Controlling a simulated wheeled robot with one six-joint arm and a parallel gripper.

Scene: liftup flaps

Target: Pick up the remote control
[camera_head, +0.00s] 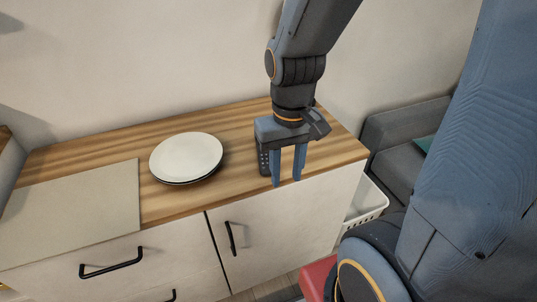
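The remote control (263,161) is a dark, narrow piece with small light buttons on the wooden countertop, near its right end. My gripper (287,182) points down over the front right part of the countertop. Its two blue fingers are apart, with only bare wood and cabinet front showing between them. The remote shows just left of the left finger, and part of it is hidden by the gripper. I cannot tell whether the finger touches it.
A stack of pale plates (186,157) sits left of the remote. A light flat board (75,205) covers the counter's left part. The white cabinet (285,225) has black handles. A white basket (366,202) and a grey sofa (395,140) are at the right.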

